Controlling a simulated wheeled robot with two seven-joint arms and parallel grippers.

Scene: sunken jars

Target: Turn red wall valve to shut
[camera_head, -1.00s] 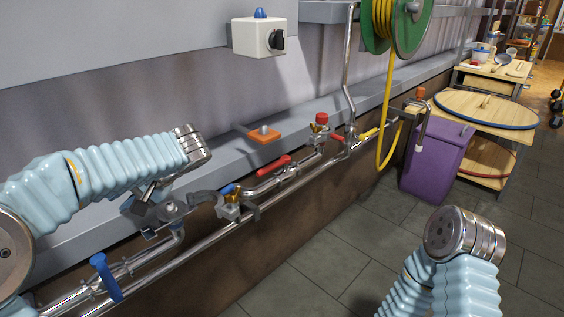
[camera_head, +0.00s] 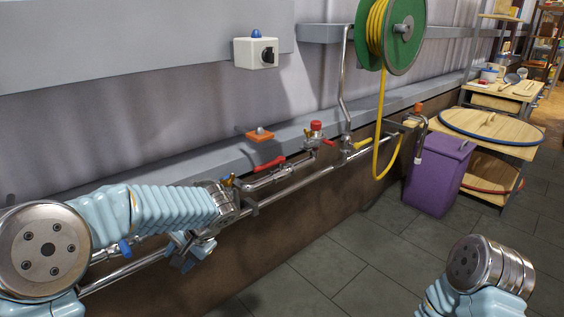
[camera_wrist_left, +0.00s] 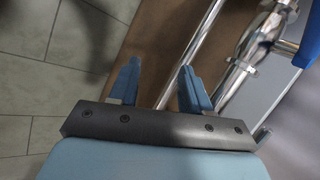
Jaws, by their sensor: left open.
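A red lever handle (camera_head: 268,163) lies along the wall pipe in the middle of the head view. A red-topped valve (camera_head: 316,127) stands farther right, with a small red handle (camera_head: 328,142) beside it. I cannot tell which one is the task's valve. My left gripper (camera_head: 192,250) hangs below my left wrist, left of and lower than the red lever, apart from it. In the left wrist view my left gripper (camera_wrist_left: 158,72) is open, its two blue fingers spread with nothing held between them. My right arm is at the lower right; its gripper is out of view.
Metal pipes (camera_head: 305,187) run along the wall below a grey ledge (camera_head: 205,163). A blue handle (camera_head: 124,248) sits near my left arm. An orange piece (camera_head: 260,135) is on the ledge. A hose reel (camera_head: 405,35) and purple bin (camera_head: 437,175) are right. The floor is clear.

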